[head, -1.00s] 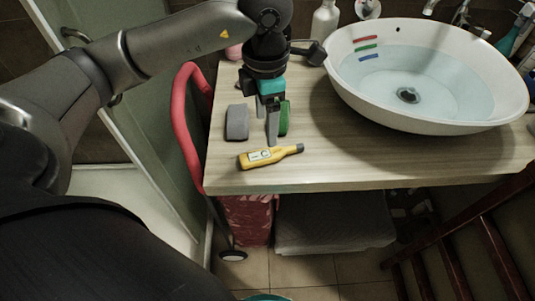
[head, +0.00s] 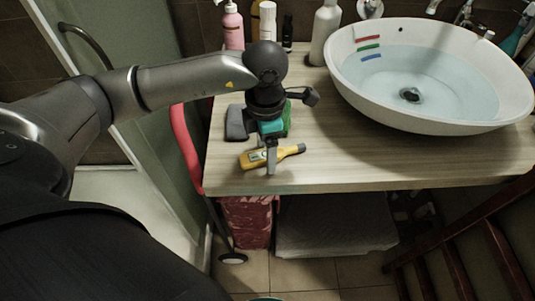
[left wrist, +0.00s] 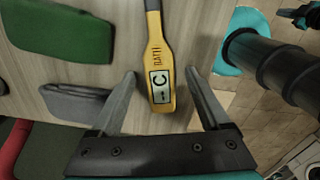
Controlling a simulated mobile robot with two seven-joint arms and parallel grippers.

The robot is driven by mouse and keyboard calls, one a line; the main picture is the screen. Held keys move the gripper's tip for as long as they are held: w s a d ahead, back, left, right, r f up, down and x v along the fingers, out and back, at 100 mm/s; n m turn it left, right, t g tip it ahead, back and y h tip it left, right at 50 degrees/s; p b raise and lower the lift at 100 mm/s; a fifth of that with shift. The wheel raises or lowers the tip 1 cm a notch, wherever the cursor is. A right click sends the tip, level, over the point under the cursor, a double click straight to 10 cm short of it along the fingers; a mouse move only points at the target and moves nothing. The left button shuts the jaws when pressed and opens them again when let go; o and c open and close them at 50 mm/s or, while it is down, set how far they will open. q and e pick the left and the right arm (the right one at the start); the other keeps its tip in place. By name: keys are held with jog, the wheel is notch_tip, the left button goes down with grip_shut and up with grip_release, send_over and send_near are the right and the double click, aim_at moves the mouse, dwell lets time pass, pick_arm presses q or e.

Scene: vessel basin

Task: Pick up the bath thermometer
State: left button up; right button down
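The bath thermometer (head: 286,153) is yellow with a dark tip and a pale label, lying flat on the wooden counter near its front edge. It also shows in the left wrist view (left wrist: 160,75), with its labelled wide end between my finger tips. My left gripper (head: 271,163) points down over the thermometer and hides part of its body in the head view. In the left wrist view the two fingers of my left gripper (left wrist: 165,95) are apart, one on each side of the thermometer, with gaps between. My right gripper is not clearly seen.
A grey block (head: 236,124) and a green block (left wrist: 62,28) lie just behind the thermometer. A white basin (head: 440,120) with water stands at the right. Bottles, one pink (head: 233,28), stand at the back. The counter (head: 345,165) is clear right of the thermometer.

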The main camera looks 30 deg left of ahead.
pick_arm(q)
grip_shut()
dwell(0.4)
jog(key=shift+r, duration=0.1)
notch_tip(320, 180, up, 20)
jog(key=p, duration=0.3)
jog(key=shift+p, duration=0.35)
